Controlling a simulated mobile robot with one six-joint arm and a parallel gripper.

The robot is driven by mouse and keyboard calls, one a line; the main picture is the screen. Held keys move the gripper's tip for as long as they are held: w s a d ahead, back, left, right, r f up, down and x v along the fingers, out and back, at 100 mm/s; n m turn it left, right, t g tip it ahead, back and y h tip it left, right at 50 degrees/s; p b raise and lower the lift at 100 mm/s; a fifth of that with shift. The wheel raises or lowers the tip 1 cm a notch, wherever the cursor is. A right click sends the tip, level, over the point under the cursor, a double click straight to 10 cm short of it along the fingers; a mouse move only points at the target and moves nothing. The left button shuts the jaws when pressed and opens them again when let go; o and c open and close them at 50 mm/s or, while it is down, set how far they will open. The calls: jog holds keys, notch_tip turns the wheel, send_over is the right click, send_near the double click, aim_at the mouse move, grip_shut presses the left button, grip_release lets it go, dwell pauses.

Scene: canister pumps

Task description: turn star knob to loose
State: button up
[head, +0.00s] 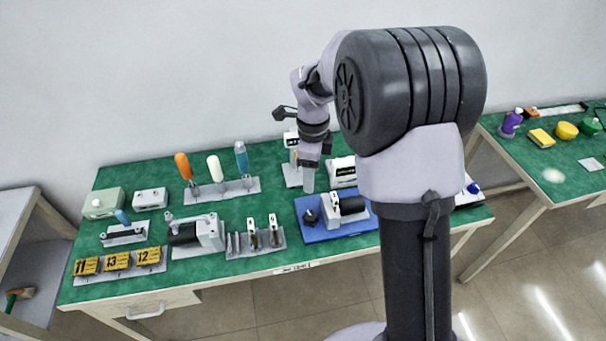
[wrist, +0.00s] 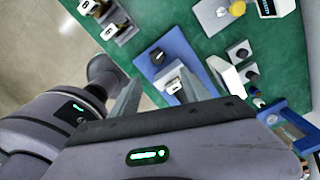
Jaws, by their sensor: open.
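A small black knob (head: 310,216), which looks like the star knob, stands at the left end of a blue mat (head: 325,233). Its setting is too small to read. Beside it on the mat is a pale pump body with a black cylinder (head: 351,205). In the wrist view the black knob (wrist: 157,56) sits on the blue mat (wrist: 182,47), just beyond the fingers. My gripper (head: 309,182) is above and behind the mat in the head view. In the wrist view my gripper (wrist: 166,78) is open and empty, its fingers apart with a pale block (wrist: 173,82) showing between them.
Left of the mat stand a grey rack with upright parts (head: 256,243) and another pump (head: 196,233). Screwdrivers in a stand (head: 218,187) are behind. White devices (head: 342,171) stand behind the mat. The green bench (head: 280,200) has bare patches between fixtures.

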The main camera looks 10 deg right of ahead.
aim_at(310, 216)
jog(key=f+b, duration=0.2)
jog(key=f, duration=0.3)
jog(key=f+b, duration=0.1)
jog(key=f, duration=0.5)
jog(key=s+f+b, duration=0.1)
jog(key=f+b, duration=0.1)
jog(key=f, duration=0.3)
jog(key=shift+a+f+b, duration=0.1)
jog(key=shift+f+b, duration=0.2)
jog(key=shift+b, duration=0.05)
grip_shut()
